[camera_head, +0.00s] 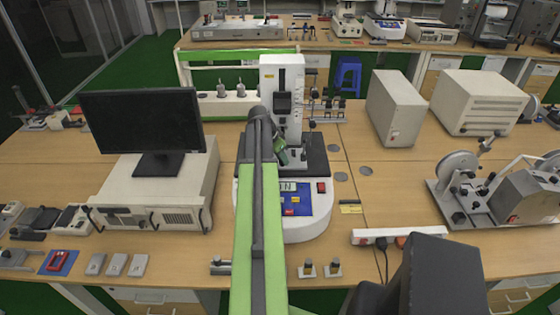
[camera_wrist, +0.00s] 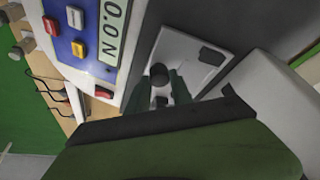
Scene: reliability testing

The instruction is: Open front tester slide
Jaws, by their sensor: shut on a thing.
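The tester (camera_head: 283,85) is a white machine with an upright column, a dark plate and a rounded white base with a blue panel. The wrist view shows its display (camera_wrist: 110,28) reading 0.0 N. My gripper (camera_head: 283,156) is in front of the column, partly hidden by my arm. In the wrist view my gripper (camera_wrist: 162,86) has its two green fingers on either side of a dark round knob (camera_wrist: 158,71), shut on it. The knob sits by a pale plate (camera_wrist: 185,52) on the tester. How far the slide stands open cannot be told.
A monitor (camera_head: 142,121) on a beige case (camera_head: 160,190) stands left of the tester. Two pale boxes (camera_head: 395,105) (camera_head: 480,100) and a wheeled machine (camera_head: 500,190) stand at the right. A power strip (camera_head: 385,236) lies near the front edge. Bare wood shows right of the tester.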

